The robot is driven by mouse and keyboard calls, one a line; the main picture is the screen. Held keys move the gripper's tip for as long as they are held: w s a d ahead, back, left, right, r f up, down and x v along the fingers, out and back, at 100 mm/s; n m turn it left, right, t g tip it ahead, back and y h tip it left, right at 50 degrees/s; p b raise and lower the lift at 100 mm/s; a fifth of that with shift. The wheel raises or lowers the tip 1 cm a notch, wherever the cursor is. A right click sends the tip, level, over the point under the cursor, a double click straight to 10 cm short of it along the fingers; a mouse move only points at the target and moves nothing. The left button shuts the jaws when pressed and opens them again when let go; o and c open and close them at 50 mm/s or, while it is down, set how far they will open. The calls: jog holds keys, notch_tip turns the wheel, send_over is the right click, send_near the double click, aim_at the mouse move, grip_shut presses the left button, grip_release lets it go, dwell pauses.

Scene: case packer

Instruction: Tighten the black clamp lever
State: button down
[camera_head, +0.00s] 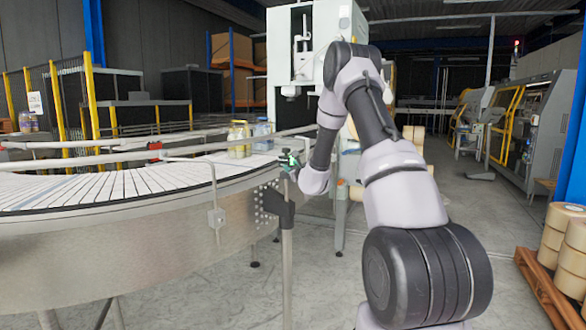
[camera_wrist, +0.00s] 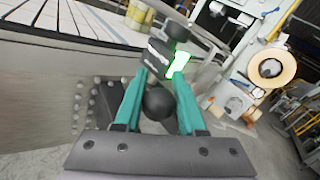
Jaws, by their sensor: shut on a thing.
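My gripper (camera_wrist: 160,76) has teal fingers and is shut on the black clamp lever (camera_wrist: 158,103). The lever's round black knob shows between the two fingers in the wrist view. Past the fingertips is a dark clamp body (camera_wrist: 158,50) with a bright green-white patch beside it. In the head view my gripper (camera_head: 288,162) is at the conveyor's outer edge, beside the guide rail. The lever is too small and too covered there to make out, and its exact angle is unclear.
The curved slatted conveyor (camera_head: 130,185) lies to the left, with a metal guide rail (camera_head: 130,145) above it. A black bracket (camera_head: 277,207) on a post stands just below my gripper. Jars (camera_head: 238,140) stand on the belt behind. Rolls (camera_head: 570,250) on a pallet are at far right.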

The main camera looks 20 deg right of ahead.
jog(key=shift+a+f, duration=0.2)
jog(key=shift+f, duration=0.1)
jog(key=c, duration=0.5)
grip_release()
jog(key=shift+w+r, duration=0.1)
jog(key=shift+d, duration=0.1)
jog(key=s, duration=1.1)
jog(key=shift+d, duration=0.15)
jog(key=shift+w, duration=0.1)
